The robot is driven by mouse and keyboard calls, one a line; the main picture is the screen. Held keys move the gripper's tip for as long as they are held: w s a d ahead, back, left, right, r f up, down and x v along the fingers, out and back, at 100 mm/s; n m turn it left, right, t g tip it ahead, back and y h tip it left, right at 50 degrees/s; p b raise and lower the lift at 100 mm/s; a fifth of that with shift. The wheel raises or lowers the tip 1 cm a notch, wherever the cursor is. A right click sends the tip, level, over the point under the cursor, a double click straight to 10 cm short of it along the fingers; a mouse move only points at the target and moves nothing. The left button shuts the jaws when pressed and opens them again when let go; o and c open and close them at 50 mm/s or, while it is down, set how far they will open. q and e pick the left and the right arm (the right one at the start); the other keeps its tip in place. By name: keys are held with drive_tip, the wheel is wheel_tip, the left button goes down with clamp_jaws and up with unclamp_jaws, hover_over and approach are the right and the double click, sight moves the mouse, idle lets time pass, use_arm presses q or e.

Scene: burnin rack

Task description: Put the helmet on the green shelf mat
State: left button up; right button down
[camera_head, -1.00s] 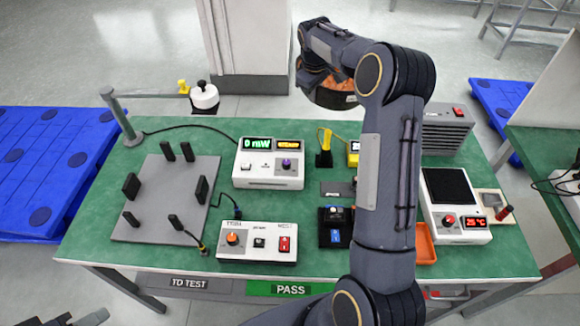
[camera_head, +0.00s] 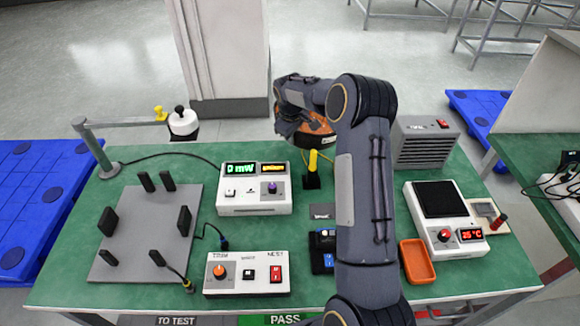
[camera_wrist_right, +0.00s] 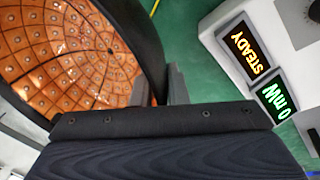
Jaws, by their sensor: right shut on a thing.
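The helmet (camera_head: 318,136) is a dark shell with an orange, dotted inside. My right gripper (camera_head: 290,124) is shut on it at the rim and holds it up near the table's back edge, behind the yellow-topped stand. In the right wrist view the helmet's orange inside (camera_wrist_right: 70,50) fills the upper left, with its black rim by the gripper fingers (camera_wrist_right: 172,88). No separate green shelf mat can be made out; a green PASS label (camera_head: 290,320) shows at the table's front edge. My left gripper is out of view.
The green table (camera_head: 130,285) carries a power meter (camera_head: 254,190), a nest box (camera_head: 247,273), a grey plate with black posts (camera_head: 140,255), a hot plate unit (camera_head: 445,220) and an orange tray (camera_head: 417,262). A lamp-like arm (camera_head: 130,123) stands at the back left.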

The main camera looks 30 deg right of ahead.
drive_tip(key=shift+f+p, duration=0.45)
drive_tip(key=shift+f, duration=2.5)
drive_tip(key=shift+f, duration=0.2)
drive_tip(key=c, duration=1.4)
unclamp_jaws()
drive_tip(key=shift+r, duration=0.15)
